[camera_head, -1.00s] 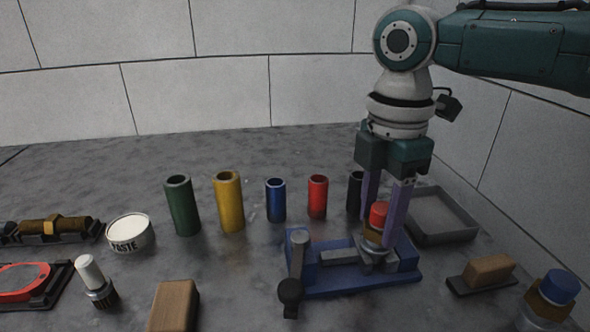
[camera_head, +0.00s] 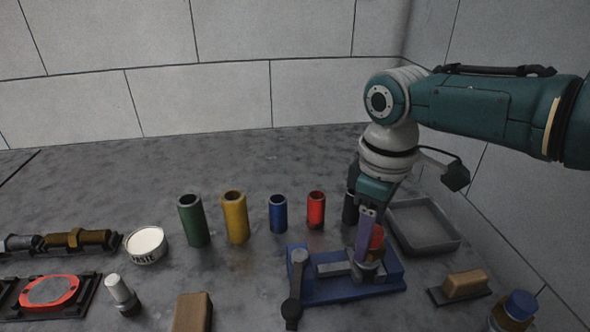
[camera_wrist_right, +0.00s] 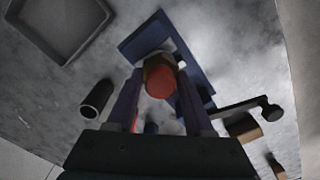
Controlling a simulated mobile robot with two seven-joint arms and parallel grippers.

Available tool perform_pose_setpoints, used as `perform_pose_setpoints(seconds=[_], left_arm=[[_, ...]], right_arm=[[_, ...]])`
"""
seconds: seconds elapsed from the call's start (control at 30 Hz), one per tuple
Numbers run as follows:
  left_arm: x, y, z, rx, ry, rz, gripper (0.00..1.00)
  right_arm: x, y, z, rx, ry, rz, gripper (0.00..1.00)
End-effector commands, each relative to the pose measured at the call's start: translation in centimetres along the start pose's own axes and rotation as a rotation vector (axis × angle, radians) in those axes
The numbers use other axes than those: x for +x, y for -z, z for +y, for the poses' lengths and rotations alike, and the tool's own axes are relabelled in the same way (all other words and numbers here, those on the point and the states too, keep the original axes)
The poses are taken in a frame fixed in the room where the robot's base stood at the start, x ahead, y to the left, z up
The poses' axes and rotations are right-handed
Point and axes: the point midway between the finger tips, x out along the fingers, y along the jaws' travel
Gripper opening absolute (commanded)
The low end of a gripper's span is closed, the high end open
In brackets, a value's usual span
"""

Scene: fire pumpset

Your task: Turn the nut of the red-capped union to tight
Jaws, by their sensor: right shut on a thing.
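The red-capped union (camera_head: 376,238) stands upright in a blue vise (camera_head: 340,292) at the right of the bench. My right gripper (camera_head: 367,258) reaches down onto it from above, its purple fingers shut on the nut. In the right wrist view the red cap (camera_wrist_right: 161,83) and the brass-coloured nut (camera_wrist_right: 157,62) sit between the two fingers (camera_wrist_right: 158,98). The vise jaws (camera_head: 335,268) are around the union's lower part, which the fingers partly hide. The vise handle (camera_head: 292,312) hangs at the front left. My left gripper is not in view.
Green (camera_head: 194,220), yellow (camera_head: 235,217), blue (camera_head: 278,213), red (camera_head: 316,210) and black (camera_head: 350,207) sleeves stand behind the vise. A grey tray (camera_head: 425,228) lies right. A blue-capped fitting (camera_head: 516,310) stands front right. A paste tin (camera_head: 146,245) stands left.

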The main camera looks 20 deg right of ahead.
Motion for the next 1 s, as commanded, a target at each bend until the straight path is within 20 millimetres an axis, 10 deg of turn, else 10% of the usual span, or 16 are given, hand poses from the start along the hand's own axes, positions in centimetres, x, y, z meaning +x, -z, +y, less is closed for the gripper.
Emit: perform_pose_setpoints(seconds=[1.0], left_arm=[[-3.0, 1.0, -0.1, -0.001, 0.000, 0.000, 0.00]], right_arm=[[-0.2, -0.1, 0.3, 0.920, -0.002, 0.000, 0.00]])
